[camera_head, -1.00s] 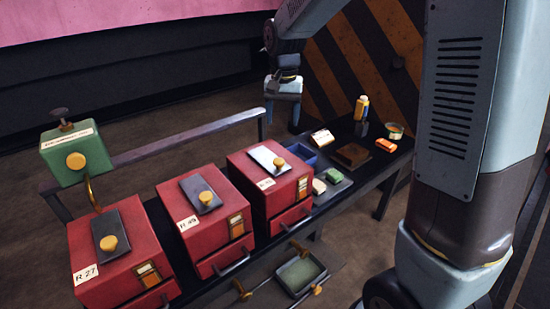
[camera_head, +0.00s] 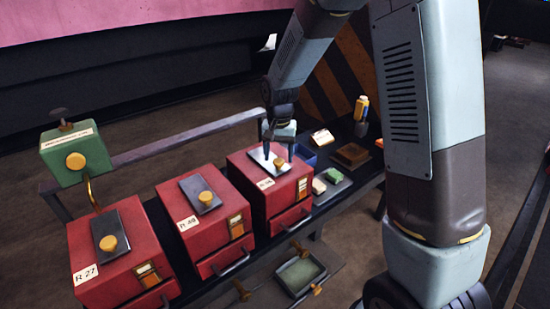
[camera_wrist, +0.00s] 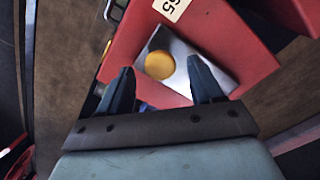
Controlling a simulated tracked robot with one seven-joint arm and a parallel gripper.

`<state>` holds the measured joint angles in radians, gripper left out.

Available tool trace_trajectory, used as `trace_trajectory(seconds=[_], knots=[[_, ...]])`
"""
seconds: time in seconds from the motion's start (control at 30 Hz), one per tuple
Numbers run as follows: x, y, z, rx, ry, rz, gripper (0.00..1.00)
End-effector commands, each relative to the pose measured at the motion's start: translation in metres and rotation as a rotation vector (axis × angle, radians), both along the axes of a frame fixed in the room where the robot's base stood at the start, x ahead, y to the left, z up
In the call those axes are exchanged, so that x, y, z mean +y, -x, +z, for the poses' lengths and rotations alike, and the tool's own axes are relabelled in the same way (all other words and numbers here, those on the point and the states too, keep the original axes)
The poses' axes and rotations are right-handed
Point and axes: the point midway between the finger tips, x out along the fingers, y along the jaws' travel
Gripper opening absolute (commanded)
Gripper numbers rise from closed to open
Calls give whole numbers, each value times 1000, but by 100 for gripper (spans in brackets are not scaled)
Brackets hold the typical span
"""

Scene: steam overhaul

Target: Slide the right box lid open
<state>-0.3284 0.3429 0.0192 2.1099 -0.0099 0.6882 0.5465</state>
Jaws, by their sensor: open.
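Three red boxes stand in a row on a dark bench. The right box (camera_head: 284,208) has a shiny metal lid (camera_head: 262,155) on its top with a round yellow knob (camera_head: 279,162). In the wrist view the lid (camera_wrist: 190,62) and its yellow knob (camera_wrist: 159,65) show ahead of my gripper (camera_wrist: 160,88). My gripper (camera_head: 277,150) is open over the right box. In the wrist view the knob appears between the two fingers, near their tips; whether they touch it I cannot tell. The lid looks closed.
The middle box (camera_head: 209,235) and left box (camera_head: 125,265) have dark lids with yellow knobs. A green box (camera_head: 76,157) on a stand is at the left. A rail (camera_head: 190,137) runs behind the boxes. Small items, including a green block (camera_head: 334,175), lie right of the right box.

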Motion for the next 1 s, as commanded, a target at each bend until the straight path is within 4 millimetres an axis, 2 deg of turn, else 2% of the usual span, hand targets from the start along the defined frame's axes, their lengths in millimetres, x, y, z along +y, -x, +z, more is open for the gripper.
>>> trace_trajectory(seconds=[0.2,0.5,1.0], knots=[[0,0,-14,0,0,0,65],[0,0,-16,0,0,1,65],[1,0,-15,0,0,1,17]])
